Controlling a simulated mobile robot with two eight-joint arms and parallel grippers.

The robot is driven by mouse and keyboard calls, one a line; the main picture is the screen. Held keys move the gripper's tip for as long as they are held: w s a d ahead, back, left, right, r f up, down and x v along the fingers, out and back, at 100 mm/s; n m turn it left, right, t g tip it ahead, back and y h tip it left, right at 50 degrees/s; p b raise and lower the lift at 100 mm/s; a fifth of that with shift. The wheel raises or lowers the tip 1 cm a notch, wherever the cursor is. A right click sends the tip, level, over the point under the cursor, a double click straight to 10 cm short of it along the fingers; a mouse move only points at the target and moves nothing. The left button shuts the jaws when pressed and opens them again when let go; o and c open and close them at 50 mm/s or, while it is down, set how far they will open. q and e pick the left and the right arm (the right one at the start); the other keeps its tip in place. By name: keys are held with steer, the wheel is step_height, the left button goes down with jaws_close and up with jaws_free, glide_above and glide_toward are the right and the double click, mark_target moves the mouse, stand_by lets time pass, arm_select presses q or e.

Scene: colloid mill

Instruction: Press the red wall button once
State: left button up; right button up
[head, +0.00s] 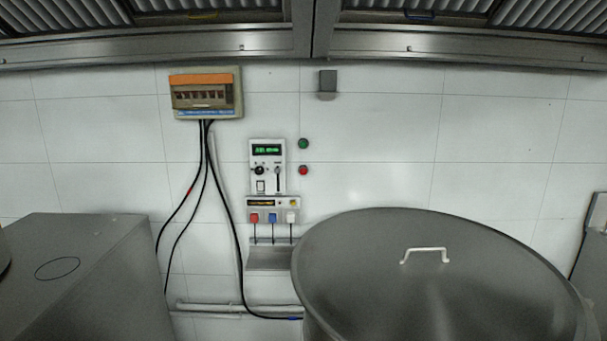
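The red wall button (303,170) is a small round button on the white tiled wall, near the middle of the head view. A green button (303,144) sits directly above it. A white control panel (267,165) with a green lit display is mounted just left of both buttons. Nothing covers the red button. I cannot tell whether it is pressed in. Neither of my grippers shows in the head view.
A large lidded metal pot (380,265) stands in front of the wall at the lower right, its rim below the buttons. A grey metal cabinet (95,265) is at the lower left. A breaker box (206,94) with hanging black cables and a metal hood (200,45) are above.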

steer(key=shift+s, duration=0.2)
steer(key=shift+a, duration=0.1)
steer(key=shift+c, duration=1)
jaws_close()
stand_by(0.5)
